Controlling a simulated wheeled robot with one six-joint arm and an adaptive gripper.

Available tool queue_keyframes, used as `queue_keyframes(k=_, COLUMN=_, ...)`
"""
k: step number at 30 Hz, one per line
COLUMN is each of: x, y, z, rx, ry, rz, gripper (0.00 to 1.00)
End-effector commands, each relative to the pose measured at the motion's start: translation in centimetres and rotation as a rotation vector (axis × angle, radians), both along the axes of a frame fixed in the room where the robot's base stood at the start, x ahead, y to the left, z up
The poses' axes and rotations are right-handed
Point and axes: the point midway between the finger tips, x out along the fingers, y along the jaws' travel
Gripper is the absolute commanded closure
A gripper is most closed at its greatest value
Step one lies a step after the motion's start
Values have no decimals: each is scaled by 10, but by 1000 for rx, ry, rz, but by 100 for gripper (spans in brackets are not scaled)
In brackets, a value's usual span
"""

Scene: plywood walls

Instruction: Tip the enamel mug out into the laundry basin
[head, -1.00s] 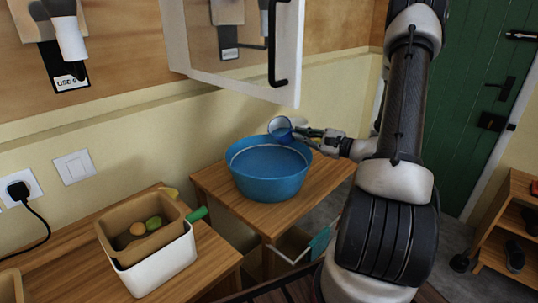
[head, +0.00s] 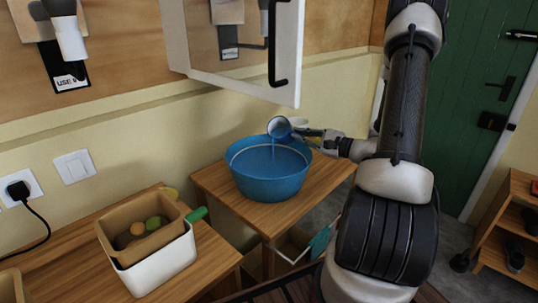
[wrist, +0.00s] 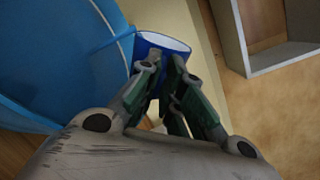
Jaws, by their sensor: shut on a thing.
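The enamel mug (head: 279,128), blue with a pale rim, is tilted over the back right rim of the blue laundry basin (head: 268,186). A thin bluish stream runs from its mouth into the basin. My gripper (head: 312,134) is shut on the mug from the right. In the wrist view the mug (wrist: 163,42) sits between the fingertips of my gripper (wrist: 165,70), and the basin (wrist: 60,60) fills the left side. The mug's inside is mostly hidden in the wrist view.
The basin stands on a wooden table (head: 325,180). An open cabinet door (head: 235,45) hangs above it. At the left, a tan bin (head: 120,243) with fruit sits in a white container (head: 160,266). A green door (head: 465,100) is at the right.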

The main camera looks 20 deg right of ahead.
Motion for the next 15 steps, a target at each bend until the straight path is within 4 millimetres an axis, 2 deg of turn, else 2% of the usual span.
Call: queue_keyframes(k=15, x=0, y=1, z=-3, rx=-47, ry=-34, rz=-1, gripper=100)
